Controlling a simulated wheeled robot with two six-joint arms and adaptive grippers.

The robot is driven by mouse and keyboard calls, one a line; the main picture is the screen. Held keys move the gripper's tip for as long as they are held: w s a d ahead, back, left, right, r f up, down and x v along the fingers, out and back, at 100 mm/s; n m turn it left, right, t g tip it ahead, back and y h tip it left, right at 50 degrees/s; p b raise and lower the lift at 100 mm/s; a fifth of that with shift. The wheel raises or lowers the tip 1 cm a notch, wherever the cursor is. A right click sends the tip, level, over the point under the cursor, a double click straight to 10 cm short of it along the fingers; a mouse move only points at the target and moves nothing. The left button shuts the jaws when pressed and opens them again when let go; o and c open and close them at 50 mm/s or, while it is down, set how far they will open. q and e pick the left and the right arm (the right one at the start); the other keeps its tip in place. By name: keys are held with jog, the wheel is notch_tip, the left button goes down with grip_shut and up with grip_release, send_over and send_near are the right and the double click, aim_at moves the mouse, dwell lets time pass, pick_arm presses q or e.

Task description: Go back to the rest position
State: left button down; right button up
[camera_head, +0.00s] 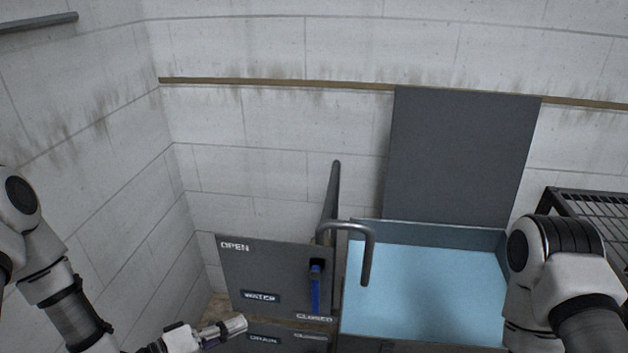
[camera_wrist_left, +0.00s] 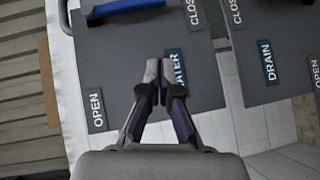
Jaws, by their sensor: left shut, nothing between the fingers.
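My left gripper (camera_head: 232,325) is low in the head view, in front of the lower part of the grey panel (camera_head: 232,276). In the left wrist view its fingertips (camera_wrist_left: 158,72) are together with nothing between them, over the panel's WATER label. The panel carries OPEN, WATER and CLOSED labels. A blue lever (camera_head: 315,290) points down in the panel's slot, apart from my gripper. Part of the lever also shows at the top of the left wrist view (camera_wrist_left: 125,8). My right arm is at the right of the head view, and its gripper is out of frame.
A basin of light blue water (camera_head: 425,285) stands right of the panel, with a bent grey pipe (camera_head: 368,258) over it. A DRAIN panel (camera_head: 262,338) is below. A dark rack (camera_head: 590,205) stands at the right. Block walls close the back and left.

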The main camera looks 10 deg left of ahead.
pick_arm(q)
jog(key=s+d+f+m+g+y, duration=0.1)
jog(key=s+d+f+g+y, duration=0.2)
jog(key=f, duration=0.4)
jog(key=s+f+m+g+y, duration=0.1)
jog(key=s+f+g, duration=0.2)
jog(key=s+f, duration=0.4)
jog(key=s+a+f+m+g+y, duration=0.4)
jog(key=s+a+f+g+y, duration=0.1)
jog(key=s+a+f+y, duration=0.1)
jog(key=s+a+y, duration=0.1)
jog(key=s+a, duration=0.1)
jog(key=s, duration=0.1)
jog(key=shift+s+a+f+m+y, duration=0.2)
jog(key=shift+f+m+y, duration=0.05)
jog(key=shift+m+y, duration=0.05)
